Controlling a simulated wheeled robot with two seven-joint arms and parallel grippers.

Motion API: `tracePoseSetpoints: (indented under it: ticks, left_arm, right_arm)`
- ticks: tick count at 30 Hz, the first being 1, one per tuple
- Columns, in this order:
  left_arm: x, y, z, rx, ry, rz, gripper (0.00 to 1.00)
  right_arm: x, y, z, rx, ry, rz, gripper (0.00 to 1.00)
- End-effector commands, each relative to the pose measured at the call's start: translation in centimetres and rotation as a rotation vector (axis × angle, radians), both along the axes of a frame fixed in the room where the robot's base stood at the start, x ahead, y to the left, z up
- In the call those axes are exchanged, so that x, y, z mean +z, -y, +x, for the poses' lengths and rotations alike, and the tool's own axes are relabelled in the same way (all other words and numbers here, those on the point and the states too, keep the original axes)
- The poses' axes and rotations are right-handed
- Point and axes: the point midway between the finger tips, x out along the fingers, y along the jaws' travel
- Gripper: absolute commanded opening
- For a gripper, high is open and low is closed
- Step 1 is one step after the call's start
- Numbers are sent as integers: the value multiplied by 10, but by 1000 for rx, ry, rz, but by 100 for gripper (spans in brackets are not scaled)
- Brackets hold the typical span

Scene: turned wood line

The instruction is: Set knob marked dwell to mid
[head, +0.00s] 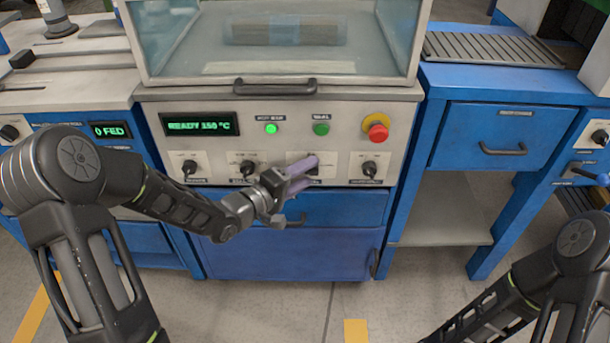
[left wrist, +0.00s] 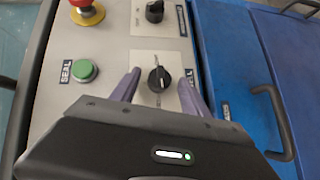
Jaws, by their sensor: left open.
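A row of black rotary knobs runs along the light front panel of the middle machine. In the head view these are a far-left knob (head: 189,167), a second knob (head: 247,167) and a far-right knob (head: 369,168). My left gripper (head: 311,172) is at the third knob, its purple fingers covering most of it. The left wrist view shows this third knob (left wrist: 159,79) between the open fingers, with a gap on both sides. Its label is hidden, and the other labels are too small to read for "dwell". My right gripper is out of view.
Above the knobs are a READY 150 °C display (head: 199,124), a green SEAL button (head: 321,129) and a red mushroom button (head: 378,131) on yellow. A horizontal handle (head: 275,83) sticks out higher up. Blue drawers (head: 345,207) lie below the panel.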

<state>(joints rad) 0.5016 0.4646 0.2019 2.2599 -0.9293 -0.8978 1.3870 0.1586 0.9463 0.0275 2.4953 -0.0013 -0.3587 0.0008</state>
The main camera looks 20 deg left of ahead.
Motion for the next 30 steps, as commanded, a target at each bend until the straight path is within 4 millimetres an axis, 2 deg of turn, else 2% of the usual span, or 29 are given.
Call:
tracePoseSetpoints:
  ticks: [8,27,30]
  left_arm:
    - [0,1,1,0,0,0,54]
    - [0,1,1,0,0,0,1]
    - [0,1,1,0,0,0,0]
  right_arm:
    - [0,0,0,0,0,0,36]
    - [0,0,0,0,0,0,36]
    - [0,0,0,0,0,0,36]
